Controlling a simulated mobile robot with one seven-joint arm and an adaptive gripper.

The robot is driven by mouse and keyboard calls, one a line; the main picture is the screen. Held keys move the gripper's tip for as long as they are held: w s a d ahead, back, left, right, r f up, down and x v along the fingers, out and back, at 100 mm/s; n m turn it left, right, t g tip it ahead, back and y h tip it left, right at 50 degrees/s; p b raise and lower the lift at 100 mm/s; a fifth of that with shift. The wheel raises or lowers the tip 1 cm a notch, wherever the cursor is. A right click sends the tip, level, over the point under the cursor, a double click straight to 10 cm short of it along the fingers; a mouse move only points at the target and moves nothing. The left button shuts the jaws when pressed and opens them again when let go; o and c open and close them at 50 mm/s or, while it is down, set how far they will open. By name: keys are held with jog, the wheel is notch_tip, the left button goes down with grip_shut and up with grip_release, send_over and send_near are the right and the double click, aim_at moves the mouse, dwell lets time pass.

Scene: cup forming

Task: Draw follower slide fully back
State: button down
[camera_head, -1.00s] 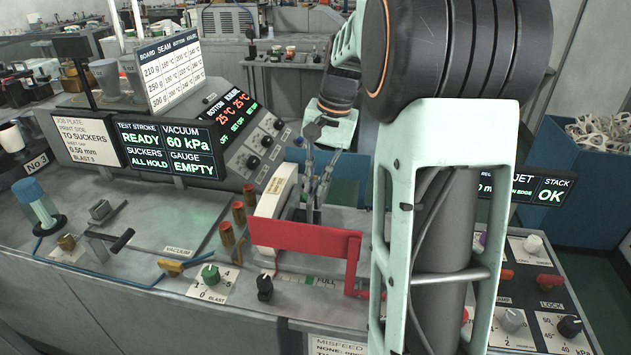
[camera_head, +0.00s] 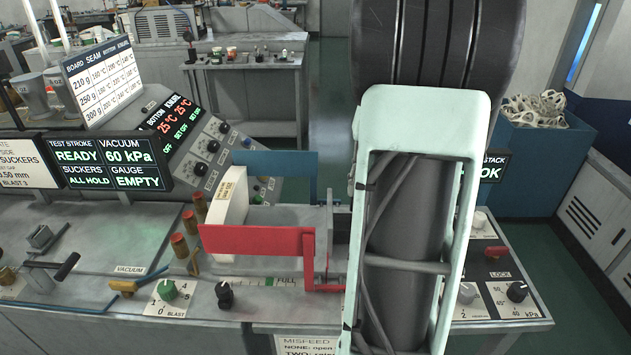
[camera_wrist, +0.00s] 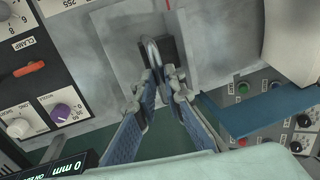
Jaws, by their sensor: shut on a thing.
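In the wrist view, a grey metal loop handle (camera_wrist: 152,52) stands on a dark block on a pale grey plate (camera_wrist: 115,45), which I take to be the follower slide. My gripper (camera_wrist: 161,82) is shut on the handle, its two blue-grey fingers coming together at the loop. In the head view, a grey upright plate (camera_head: 329,225), likely the follower, stands at the right end of the red guide (camera_head: 255,240). My arm hides the gripper and handle there.
A white curved block (camera_head: 232,203) stands between the red guide and the blue guide (camera_head: 285,170). Brown posts (camera_head: 180,246) and a black knob (camera_head: 224,294) are at left. A LOCK panel (camera_head: 490,265) lies right of my arm. The display (camera_head: 120,165) reads READY and gauge EMPTY.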

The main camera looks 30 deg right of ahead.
jog(key=s+d, duration=0.5)
jog(key=d, duration=0.3)
jog(key=shift+s+p, duration=0.15)
jog(key=shift+p, duration=0.3)
jog(key=shift+r, duration=0.1)
jog(key=c, duration=2)
grip_release()
jog(key=shift+s+d, duration=0.1)
jog(key=shift+d, duration=0.05)
jog(key=r, duration=0.4)
jog(key=d+r, duration=0.1)
jog(key=r, duration=0.3)
jog(key=s+r, duration=0.1)
jog(key=r, duration=0.2)
jog(key=shift+s+d+r, duration=0.1)
jog(key=shift+d+r, duration=0.25)
jog(key=shift+r, duration=0.05)
jog(key=shift+f, duration=0.1)
